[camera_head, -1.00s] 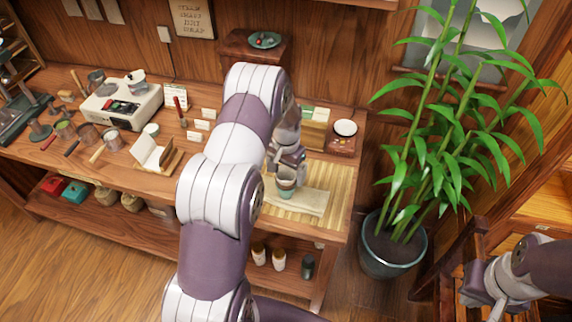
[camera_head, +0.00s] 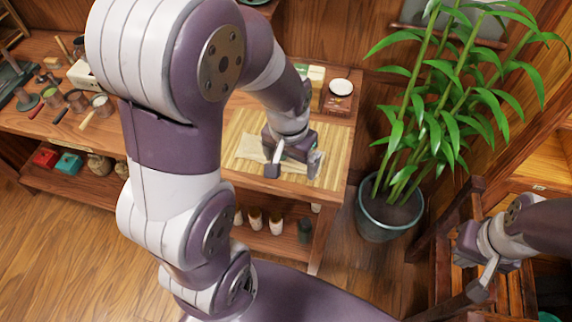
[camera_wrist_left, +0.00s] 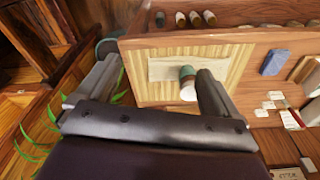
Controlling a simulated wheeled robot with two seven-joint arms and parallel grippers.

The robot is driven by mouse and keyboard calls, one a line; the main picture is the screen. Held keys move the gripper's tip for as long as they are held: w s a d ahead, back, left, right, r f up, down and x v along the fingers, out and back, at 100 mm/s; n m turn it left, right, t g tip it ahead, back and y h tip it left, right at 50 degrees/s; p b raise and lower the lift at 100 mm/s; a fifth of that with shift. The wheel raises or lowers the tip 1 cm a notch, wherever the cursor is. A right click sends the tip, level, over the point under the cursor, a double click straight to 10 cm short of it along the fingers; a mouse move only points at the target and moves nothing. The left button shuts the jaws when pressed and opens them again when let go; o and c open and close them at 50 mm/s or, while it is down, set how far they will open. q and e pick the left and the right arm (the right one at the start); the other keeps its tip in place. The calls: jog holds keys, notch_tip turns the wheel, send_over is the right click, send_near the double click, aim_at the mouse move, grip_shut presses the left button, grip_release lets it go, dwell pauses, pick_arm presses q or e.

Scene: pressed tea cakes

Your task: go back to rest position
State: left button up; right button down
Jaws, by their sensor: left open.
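My left gripper (camera_head: 293,168) is open and empty above the right part of the bamboo mat (camera_head: 328,178). In the left wrist view its two fingers (camera_wrist_left: 158,62) stand wide apart. A small teal and white cup (camera_wrist_left: 187,82) shows in that view beside the right finger, at the edge of a pale cloth (camera_wrist_left: 165,69) on the mat (camera_wrist_left: 240,65). In the head view I cannot make out the cup behind my gripper and arm. My right gripper (camera_head: 476,265) is at the lower right, over wooden slats; its jaw gap is unclear.
A potted bamboo plant (camera_head: 391,215) stands on the floor right of the table. A wooden box with a white dish (camera_head: 340,87) is behind the mat. Jars (camera_head: 276,222) stand on the lower shelf. My left arm hides much of the table's middle.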

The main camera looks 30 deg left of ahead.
pick_arm(q)
jog(key=s, duration=0.2)
jog(key=s+f, duration=0.1)
jog(key=shift+s+d, duration=0.4)
jog(key=shift+s+r, duration=0.1)
jog(key=shift+s, duration=0.05)
dwell(0.6)
